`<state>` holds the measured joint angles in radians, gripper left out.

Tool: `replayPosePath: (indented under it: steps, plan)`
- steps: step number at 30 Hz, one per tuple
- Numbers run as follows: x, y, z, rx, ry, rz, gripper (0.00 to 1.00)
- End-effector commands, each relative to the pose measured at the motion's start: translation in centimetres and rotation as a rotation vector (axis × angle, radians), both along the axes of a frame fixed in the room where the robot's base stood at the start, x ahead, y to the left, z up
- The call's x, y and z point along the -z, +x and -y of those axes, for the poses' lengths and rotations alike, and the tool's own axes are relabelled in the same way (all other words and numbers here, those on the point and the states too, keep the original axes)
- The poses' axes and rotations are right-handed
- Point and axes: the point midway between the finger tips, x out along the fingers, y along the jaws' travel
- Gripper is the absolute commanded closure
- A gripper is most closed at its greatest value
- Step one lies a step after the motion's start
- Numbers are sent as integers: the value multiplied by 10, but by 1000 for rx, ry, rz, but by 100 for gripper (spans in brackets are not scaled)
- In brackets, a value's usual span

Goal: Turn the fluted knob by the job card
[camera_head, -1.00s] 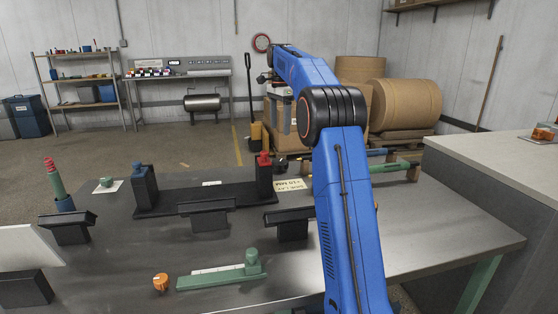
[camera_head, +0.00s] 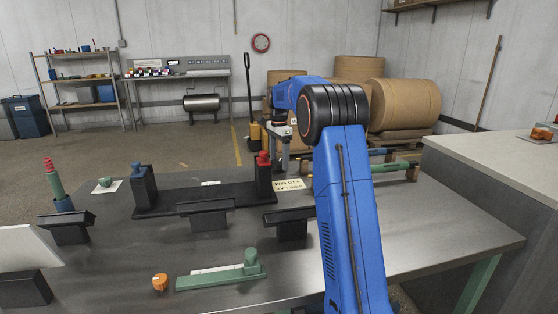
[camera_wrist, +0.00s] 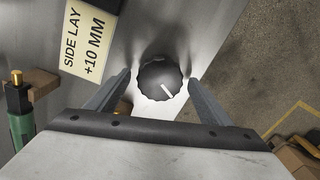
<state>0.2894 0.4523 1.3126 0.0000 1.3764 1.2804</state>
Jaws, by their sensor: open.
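The fluted knob (camera_wrist: 159,79) is dark and round with a scalloped rim and a white pointer line, which points to the lower right in the wrist view. The job card (camera_wrist: 88,38) is cream, reads "SIDE LAY +10 MM" and lies left of the knob; it also shows in the head view (camera_head: 290,185). My gripper (camera_wrist: 160,77) is open, with one finger on each side of the knob and visible gaps between. Whether the fingertips are down at the knob's height I cannot tell. In the head view I cannot make out the knob.
A green part with a brass tip (camera_wrist: 18,105) lies left of the gripper. A black fixture with red-topped post (camera_head: 264,175) stands left of the card. A green slide (camera_head: 220,276) and an orange knob (camera_head: 160,282) are at the front.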

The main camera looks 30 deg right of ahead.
Motion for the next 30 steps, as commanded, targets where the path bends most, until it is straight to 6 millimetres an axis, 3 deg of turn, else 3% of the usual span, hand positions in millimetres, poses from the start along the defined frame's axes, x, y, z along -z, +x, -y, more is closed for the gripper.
replayPosePath:
  steps: [10, 15, 30]
  plan:
    - [3, 0, 0, 0, 0, 0, 29]
    - [3, 0, 0, 0, 0, 0, 67]
    - [3, 0, 0, -112, 0, 0, 67]
